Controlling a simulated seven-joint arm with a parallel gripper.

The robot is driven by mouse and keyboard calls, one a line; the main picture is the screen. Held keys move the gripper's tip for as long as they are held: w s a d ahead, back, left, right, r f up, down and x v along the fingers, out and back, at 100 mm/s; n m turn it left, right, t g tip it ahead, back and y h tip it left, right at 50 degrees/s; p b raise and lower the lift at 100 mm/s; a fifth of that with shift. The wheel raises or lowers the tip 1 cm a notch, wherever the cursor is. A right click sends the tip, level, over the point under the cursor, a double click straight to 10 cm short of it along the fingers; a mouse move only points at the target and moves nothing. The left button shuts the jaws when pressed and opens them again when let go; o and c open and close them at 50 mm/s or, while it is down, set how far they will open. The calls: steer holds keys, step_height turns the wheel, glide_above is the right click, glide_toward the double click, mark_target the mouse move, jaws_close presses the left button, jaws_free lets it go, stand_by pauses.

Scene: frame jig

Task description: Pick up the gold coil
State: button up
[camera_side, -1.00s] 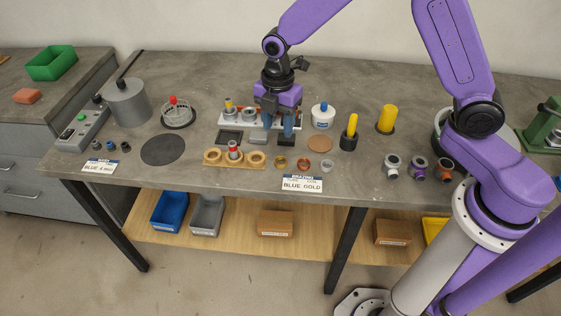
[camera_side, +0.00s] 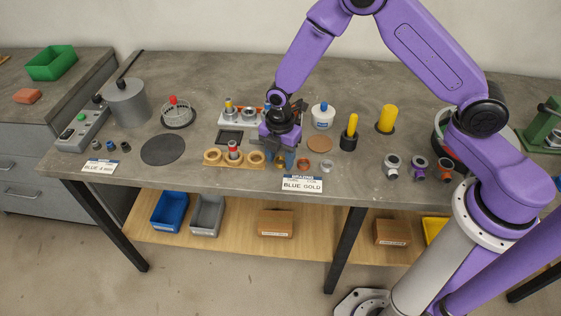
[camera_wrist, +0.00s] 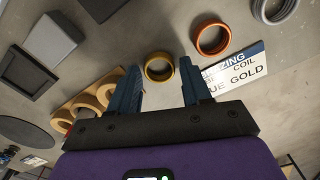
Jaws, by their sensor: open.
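The gold coil (camera_wrist: 158,67) is a small ring lying flat on the grey bench. In the wrist view it shows just beyond and between my fingertips, nearer the left one. In the side view it is partly hidden under my gripper (camera_side: 279,156). My gripper (camera_wrist: 160,80) is open and empty, pointing down at the coil, with its two blue fingers apart. I cannot tell its exact height above the bench. A white card (camera_wrist: 237,70) with the words "COIL" and "BLUE GOLD" lies near the right finger.
A copper-orange coil (camera_wrist: 212,38) lies close to the right of the gold one. A grey coil (camera_wrist: 276,9) is farther right. A wooden holder with rings (camera_side: 213,158) stands close on the left. A white jar (camera_side: 323,116) and yellow-topped parts (camera_side: 352,126) stand behind to the right.

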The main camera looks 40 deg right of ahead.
steer(key=shift+c, duration=0.3)
steer(key=c, duration=0.7)
steer(key=shift+c, duration=0.2)
steer(key=shift+r, duration=0.55)
step_height(320, 180, up, 2)
steer(key=shift+r, duration=0.2)
steer(key=s+d+r, duration=0.2)
steer(key=s+r, duration=0.3)
steer(key=s, duration=0.1)
steer(key=s+d+r, duration=0.2)
steer(key=s+r, duration=0.4)
steer(key=s, duration=0.1)
steer(key=shift+d, duration=0.25)
